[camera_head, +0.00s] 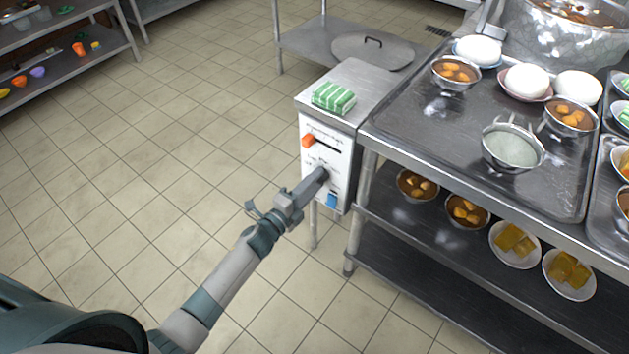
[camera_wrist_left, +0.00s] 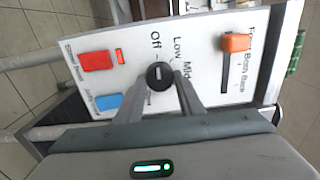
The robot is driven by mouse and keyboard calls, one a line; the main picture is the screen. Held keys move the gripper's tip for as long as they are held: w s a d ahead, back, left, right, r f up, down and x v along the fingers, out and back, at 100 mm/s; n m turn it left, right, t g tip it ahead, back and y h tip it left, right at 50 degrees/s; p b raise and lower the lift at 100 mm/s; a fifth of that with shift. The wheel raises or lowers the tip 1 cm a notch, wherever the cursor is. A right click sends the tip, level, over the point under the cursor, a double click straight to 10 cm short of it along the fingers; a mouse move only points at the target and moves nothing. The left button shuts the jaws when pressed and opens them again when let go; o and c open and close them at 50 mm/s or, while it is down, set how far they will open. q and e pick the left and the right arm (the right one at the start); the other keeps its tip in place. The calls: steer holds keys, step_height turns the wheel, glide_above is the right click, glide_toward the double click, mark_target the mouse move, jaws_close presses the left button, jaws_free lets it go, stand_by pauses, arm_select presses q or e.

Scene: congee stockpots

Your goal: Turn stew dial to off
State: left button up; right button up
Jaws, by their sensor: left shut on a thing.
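The control panel (camera_head: 327,160) is a white face on the end of a metal stand. The black round dial (camera_wrist_left: 160,76) sits on it, with "Off", "Low" and "Mid" printed around its edge in the left wrist view. My left gripper (camera_head: 318,180) reaches the panel from the front. In the left wrist view its two fingers (camera_wrist_left: 160,90) are shut on the dial, one on each side. I cannot tell surely which label the dial's mark points at. In the head view the fingers mostly hide the dial. My right gripper is not in view.
An orange slider (camera_wrist_left: 236,42), a red switch (camera_wrist_left: 97,61), a small red light (camera_wrist_left: 121,55) and a blue switch (camera_wrist_left: 108,102) share the panel. A green striped cloth (camera_head: 334,97) lies on top. A steel table (camera_head: 420,158) with bowls stands at right. Floor at left is clear.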

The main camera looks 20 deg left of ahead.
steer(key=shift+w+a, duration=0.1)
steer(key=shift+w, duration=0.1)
arm_select(q)
steer(key=o, duration=1.1)
steer(key=shift+c, duration=0.2)
steer(key=v, duration=1.7)
steer(key=shift+s, duration=0.2)
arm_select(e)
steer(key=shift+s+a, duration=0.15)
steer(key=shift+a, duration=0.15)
arm_select(q)
steer(key=shift+a, duration=0.1)
